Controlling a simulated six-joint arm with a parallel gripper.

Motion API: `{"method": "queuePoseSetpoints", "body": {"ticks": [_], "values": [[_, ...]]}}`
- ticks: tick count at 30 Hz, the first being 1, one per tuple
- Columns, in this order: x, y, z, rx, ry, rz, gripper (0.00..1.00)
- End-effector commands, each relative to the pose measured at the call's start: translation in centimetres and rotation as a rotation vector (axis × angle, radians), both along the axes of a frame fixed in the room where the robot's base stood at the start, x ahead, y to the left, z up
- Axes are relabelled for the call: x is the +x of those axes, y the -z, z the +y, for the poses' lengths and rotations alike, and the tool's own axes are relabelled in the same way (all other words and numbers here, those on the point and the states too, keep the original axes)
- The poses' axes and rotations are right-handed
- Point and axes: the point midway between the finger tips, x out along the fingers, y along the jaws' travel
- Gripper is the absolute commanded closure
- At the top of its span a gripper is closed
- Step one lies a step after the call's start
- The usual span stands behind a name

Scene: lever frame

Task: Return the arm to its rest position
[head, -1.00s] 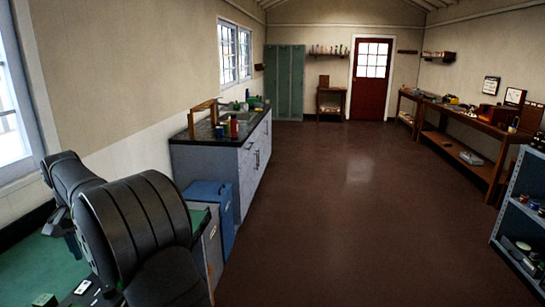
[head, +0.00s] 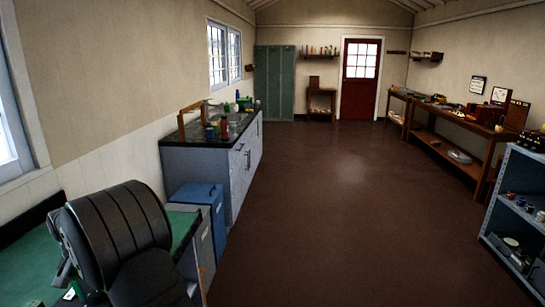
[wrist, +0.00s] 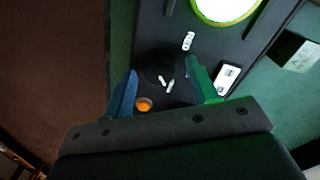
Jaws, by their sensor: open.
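My gripper (wrist: 162,68) shows in the wrist view with its blue finger and green finger spread apart. Nothing is held between them. Below it is a dark panel (wrist: 150,30) with small white pieces (wrist: 188,41) and an orange round part (wrist: 144,104) near the blue finger. In the head view my black arm is folded at the lower left, over the green-topped bench (head: 25,262). My gripper is hidden there.
A round, green-rimmed pale thing (wrist: 225,8) and a white-faced box (wrist: 299,52) show in the wrist view. A blue bin (head: 197,195) and a grey counter (head: 200,165) stand beyond the bench. The brown floor (head: 330,220) is clear; a blue shelf (head: 515,205) stands at right.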

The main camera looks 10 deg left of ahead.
Motion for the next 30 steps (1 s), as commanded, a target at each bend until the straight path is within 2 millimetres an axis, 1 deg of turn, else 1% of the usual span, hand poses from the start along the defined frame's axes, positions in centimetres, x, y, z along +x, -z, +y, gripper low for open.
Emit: {"method": "queuePoseSetpoints", "body": {"ticks": [6, 8, 11, 14, 30], "values": [[0.0, -0.3, 0.0, 0.001, 0.001, 0.000, 0.47], [0.0, -0.7, 0.1, 0.002, 0.002, -0.001, 0.47], [0.0, -1.8, 0.1, 0.003, 0.003, -0.002, 0.47], [0.0, -3.6, 0.2, 0.004, 0.003, -0.003, 0.47], [-0.3, -14.3, 0.6, 0.003, 0.003, -0.002, 0.47]]}}
